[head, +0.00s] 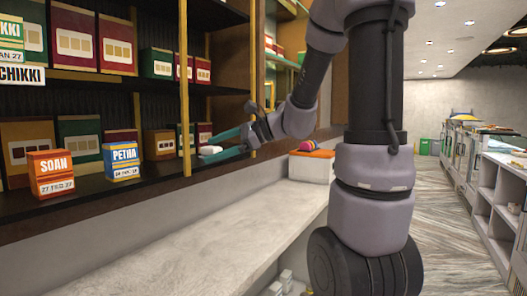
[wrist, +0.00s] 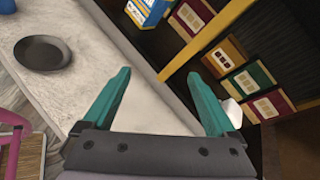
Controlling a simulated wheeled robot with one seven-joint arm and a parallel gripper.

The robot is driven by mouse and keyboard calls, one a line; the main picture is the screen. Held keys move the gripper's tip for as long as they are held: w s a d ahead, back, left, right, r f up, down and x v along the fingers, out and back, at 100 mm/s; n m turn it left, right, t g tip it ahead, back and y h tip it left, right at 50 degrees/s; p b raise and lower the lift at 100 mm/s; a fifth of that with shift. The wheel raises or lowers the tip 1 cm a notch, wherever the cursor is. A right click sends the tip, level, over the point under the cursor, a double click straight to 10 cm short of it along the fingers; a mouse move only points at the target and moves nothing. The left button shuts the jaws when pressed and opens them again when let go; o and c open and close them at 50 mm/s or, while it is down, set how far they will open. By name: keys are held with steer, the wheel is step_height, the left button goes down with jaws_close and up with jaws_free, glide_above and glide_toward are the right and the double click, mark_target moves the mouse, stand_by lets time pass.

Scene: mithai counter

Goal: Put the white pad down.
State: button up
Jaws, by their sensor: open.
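My gripper (head: 207,148) is at the edge of the dark shelf, its teal fingers spread apart. In the wrist view my gripper (wrist: 162,74) is open, with no object visible between the fingertips. A small white thing, apparently the white pad (head: 210,150), shows at the fingers by the shelf edge in the head view. In the wrist view a white piece (wrist: 233,113) shows just beyond the right finger, partly hidden by it. I cannot tell whether it touches the finger or rests fully on the shelf.
The orange SOAN box (head: 51,174) and blue PETHA box (head: 121,160) stand on the shelf (head: 95,197) to the left. A gold post (head: 185,95) rises beside my gripper. Red and green boxes stand behind. A dark round dish (wrist: 42,52) lies on the pale counter (head: 190,235).

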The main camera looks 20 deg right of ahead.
steer(key=s+d+n+g+h, duration=0.2)
steer(key=s+n+h, duration=0.3)
steer(key=s+n, duration=0.5)
steer(key=s+d+r+n+t+h, duration=0.1)
steer(key=s+d+n+t+h, duration=0.1)
steer(key=s+d+h, duration=0.3)
steer(key=shift+s+d+n, duration=0.7)
steer(key=shift+d+n, duration=0.1)
steer(key=shift+n, duration=0.1)
